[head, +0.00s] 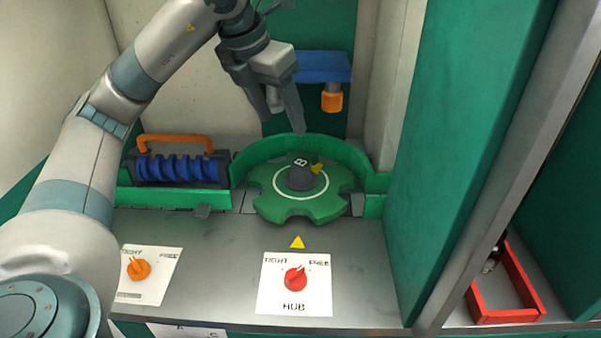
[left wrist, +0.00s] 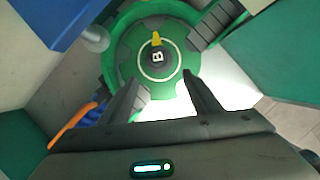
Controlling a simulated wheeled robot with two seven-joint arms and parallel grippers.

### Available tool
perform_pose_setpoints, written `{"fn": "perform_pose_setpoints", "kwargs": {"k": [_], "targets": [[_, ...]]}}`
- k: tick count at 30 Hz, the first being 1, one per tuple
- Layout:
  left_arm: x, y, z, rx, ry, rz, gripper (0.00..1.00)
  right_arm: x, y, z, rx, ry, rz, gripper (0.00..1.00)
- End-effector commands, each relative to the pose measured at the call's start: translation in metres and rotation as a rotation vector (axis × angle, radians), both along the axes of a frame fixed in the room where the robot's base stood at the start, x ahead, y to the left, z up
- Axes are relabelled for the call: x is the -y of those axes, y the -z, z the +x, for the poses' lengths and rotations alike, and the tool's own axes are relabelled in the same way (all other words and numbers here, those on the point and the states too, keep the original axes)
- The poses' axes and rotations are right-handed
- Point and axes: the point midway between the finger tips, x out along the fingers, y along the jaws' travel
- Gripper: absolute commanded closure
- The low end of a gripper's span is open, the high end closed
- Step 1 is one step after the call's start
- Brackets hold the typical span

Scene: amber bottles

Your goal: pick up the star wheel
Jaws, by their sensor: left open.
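The star wheel (head: 286,205) is a flat green wheel with notches in its rim and a white ring on top. It lies at the back of the grey deck, with a curved green guide behind it. A dark hub marked "B" (head: 302,175) with a yellow pointer stands at its centre. In the left wrist view the wheel (left wrist: 128,58) shows beyond the fingers. My left gripper (head: 285,112) is open and empty above and behind the hub, fingers pointing down. It also shows in the left wrist view (left wrist: 165,88). My right gripper is in neither view.
A red knob (head: 295,279) on a HUB plate points toward FREE. An orange knob (head: 139,268) sits on another plate at left. A blue roller with an orange handle (head: 175,143) stands left of the wheel. A green panel (head: 455,150) and a red tray (head: 512,315) are at right.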

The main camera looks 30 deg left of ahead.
Motion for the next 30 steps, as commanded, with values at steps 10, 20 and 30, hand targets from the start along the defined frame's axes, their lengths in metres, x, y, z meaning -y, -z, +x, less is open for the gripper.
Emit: {"fn": "perform_pose_setpoints", "kwargs": {"k": [10, 20, 30], "targets": [[-0.001, 0.000, 0.000, 0.001, -0.002, 0.001, 0.42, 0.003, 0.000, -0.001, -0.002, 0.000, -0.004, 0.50], [0.000, 0.017, 0.007, -0.004, -0.003, 0.001, 0.42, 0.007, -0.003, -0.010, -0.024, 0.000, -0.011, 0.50], [0.001, 0.069, 0.028, -0.007, -0.002, 0.002, 0.42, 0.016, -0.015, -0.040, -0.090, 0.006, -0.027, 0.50]]}}
